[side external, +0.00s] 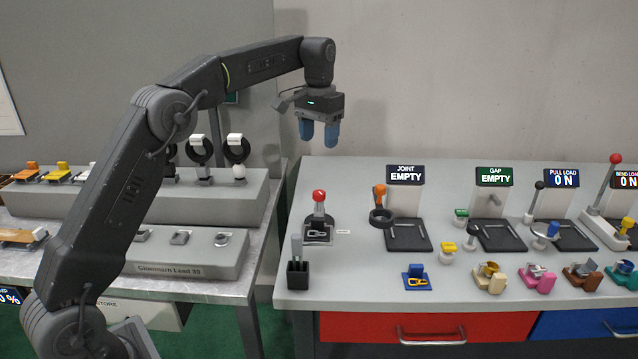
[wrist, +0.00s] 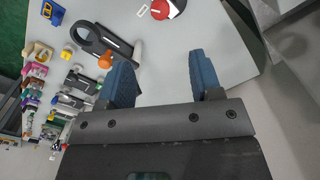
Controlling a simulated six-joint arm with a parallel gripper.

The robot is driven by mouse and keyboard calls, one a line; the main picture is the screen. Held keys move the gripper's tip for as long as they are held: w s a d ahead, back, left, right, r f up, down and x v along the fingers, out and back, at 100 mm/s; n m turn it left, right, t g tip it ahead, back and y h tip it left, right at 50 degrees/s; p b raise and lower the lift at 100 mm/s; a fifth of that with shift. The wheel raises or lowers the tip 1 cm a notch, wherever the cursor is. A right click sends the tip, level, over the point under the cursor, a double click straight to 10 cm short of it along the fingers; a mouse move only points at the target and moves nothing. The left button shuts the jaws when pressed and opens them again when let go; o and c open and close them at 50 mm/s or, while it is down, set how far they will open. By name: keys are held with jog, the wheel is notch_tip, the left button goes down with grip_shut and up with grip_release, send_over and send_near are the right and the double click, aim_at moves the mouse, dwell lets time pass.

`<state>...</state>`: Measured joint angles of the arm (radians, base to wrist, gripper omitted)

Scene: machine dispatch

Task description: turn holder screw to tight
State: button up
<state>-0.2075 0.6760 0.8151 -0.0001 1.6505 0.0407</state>
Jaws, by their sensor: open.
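My gripper (side external: 319,133) is open and empty, pointing down above the left end of the work table. In the wrist view its two blue fingers (wrist: 160,62) stand apart with nothing between them. I cannot tell for sure which part is the holder screw. A stand with a red ball knob (side external: 319,196) is below my gripper, apart from it; the knob also shows at the top of the wrist view (wrist: 160,9). A black ring stand with an orange knob (side external: 381,191) is to its right; the ring shows in the wrist view (wrist: 84,36). No label or tightness mark is readable.
Small coloured fixtures line the table's front, including a blue one (side external: 416,280), a pink one (side external: 487,282) and a brown one (side external: 583,279). Lever stations with signs stand behind. A black cup (side external: 298,275) holds a grey piece at the front left. Free space surrounds my gripper.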

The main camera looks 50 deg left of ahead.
aim_at(319, 192)
jog(key=shift+n, duration=0.9)
notch_tip(319, 192, down, 14)
jog(key=shift+r, duration=0.1)
jog(key=c, duration=0.9)
jog(key=shift+m, duration=2)
jog(key=o, duration=0.9)
